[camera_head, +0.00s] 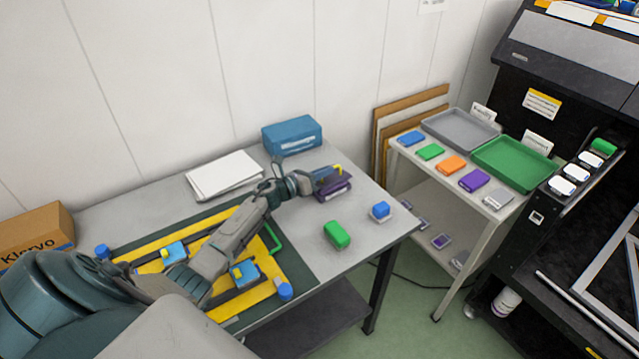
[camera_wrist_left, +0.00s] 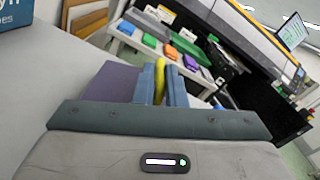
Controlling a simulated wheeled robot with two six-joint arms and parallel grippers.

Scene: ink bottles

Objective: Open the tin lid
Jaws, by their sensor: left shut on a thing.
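A purple tin (camera_head: 334,194) stands on the grey table near its back right. It also shows in the left wrist view (camera_wrist_left: 112,82), on the left beside the fingers. My left gripper (camera_head: 328,177) reaches over the table to the tin. In the left wrist view its two blue-grey fingers (camera_wrist_left: 160,85) are closed around a narrow yellow piece (camera_wrist_left: 160,72), which also shows in the head view (camera_head: 339,168). The fingers hide part of the tin and the yellow piece, so I cannot tell how the two join or whether the lid is raised. My right gripper is not in view.
A blue box (camera_head: 292,136) and white sheets (camera_head: 224,174) lie behind my arm. A green bottle (camera_head: 337,235) and a blue one (camera_head: 380,210) stand at the right front. A yellow-framed board (camera_head: 250,313) lies under my arm. A cart (camera_head: 512,205) stands to the right.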

